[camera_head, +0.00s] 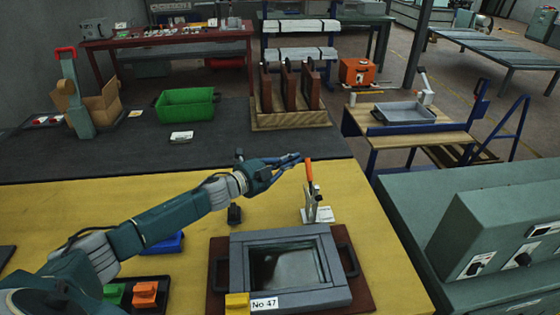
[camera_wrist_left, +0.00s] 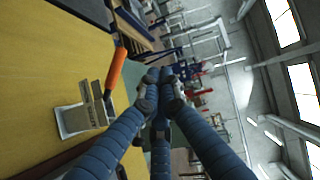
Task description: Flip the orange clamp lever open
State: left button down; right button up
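The clamp (camera_head: 312,208) stands on the yellow table top behind the grey frame. Its orange lever (camera_head: 309,171) points up, nearly upright. The lever also shows in the left wrist view (camera_wrist_left: 116,68), left of my fingers, above the clamp's metal body and pale base (camera_wrist_left: 80,118). My left gripper (camera_head: 296,158) is just left of the lever's upper end in the head view. Its blue fingers meet at the tips in the left wrist view (camera_wrist_left: 161,88), with nothing seen between them. Whether a finger touches the lever I cannot tell. My right gripper is not in view.
The grey frame (camera_head: 240,268) labelled No 47 sits on a brown board with dark handles. A blue tray (camera_head: 165,243) and a dark tray with green and orange blocks (camera_head: 145,292) lie left. A green bin (camera_head: 187,104) stands farther back. Grey machinery is at right.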

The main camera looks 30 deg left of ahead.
pick_arm(q)
jog(key=s+a, duration=0.1)
jog(key=s+a+r, duration=0.1)
jog(key=s+a+b, duration=0.1)
jog(key=shift+s+r, duration=0.15)
jog(key=shift+r, duration=0.2)
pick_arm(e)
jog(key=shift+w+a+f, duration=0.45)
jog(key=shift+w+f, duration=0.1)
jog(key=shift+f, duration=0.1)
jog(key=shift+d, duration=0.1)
